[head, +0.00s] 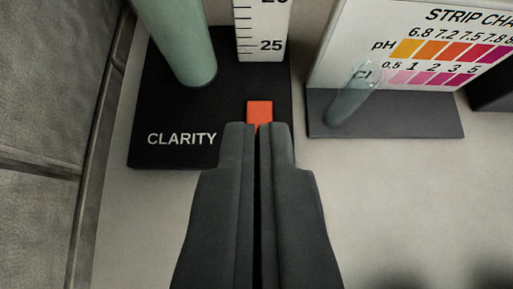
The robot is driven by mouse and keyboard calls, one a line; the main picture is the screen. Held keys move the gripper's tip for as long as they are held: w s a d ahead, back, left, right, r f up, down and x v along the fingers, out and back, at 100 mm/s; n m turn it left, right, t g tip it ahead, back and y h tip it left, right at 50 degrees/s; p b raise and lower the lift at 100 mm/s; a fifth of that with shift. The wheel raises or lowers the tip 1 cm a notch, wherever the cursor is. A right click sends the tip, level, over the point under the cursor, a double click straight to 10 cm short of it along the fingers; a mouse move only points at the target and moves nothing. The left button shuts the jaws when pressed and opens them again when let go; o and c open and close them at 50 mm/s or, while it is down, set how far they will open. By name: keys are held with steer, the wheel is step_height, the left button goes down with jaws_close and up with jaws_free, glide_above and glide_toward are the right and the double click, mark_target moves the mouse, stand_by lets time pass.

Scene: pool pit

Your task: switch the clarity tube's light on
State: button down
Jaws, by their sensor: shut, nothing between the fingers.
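The clarity tube (181,40) is a pale green cylinder standing upright on a black base (155,105) marked CLARITY. An orange-red switch (260,112) sits on the base near its front edge, right of the lettering. My gripper (260,127) is shut and empty. Its fingertips overlap the lower part of the switch in this view and hide it; I cannot tell if they touch it. The tube's top is out of frame, and I cannot tell if a light is lit.
A white scale (261,25) stands on the base behind the switch. To the right, a strip chart (395,20) stands on a dark grey base (410,118) with a small glass tube (352,97) leaning there. A tiled wall (45,120) is at the left. The surface front right is clear.

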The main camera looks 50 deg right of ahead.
glide_above(257, 109)
steer(key=s+a, duration=0.2)
step_height(257, 109, down, 4)
steer(key=shift+w+r, duration=0.1)
steer(key=shift+w, duration=0.05)
steer(key=f, duration=0.3)
steer(key=shift+w+d, duration=0.2)
steer(key=shift+f, duration=0.55)
steer(key=shift+w+d+f, duration=0.1)
steer(key=shift+f, duration=0.2)
steer(key=shift+w+d, duration=0.1)
steer(key=shift+d, duration=0.05)
steer(key=shift+w+d+r, duration=0.2)
steer(key=shift+w+d, duration=0.2)
steer(key=shift+d, duration=0.15)
steer(key=shift+r, duration=0.1)
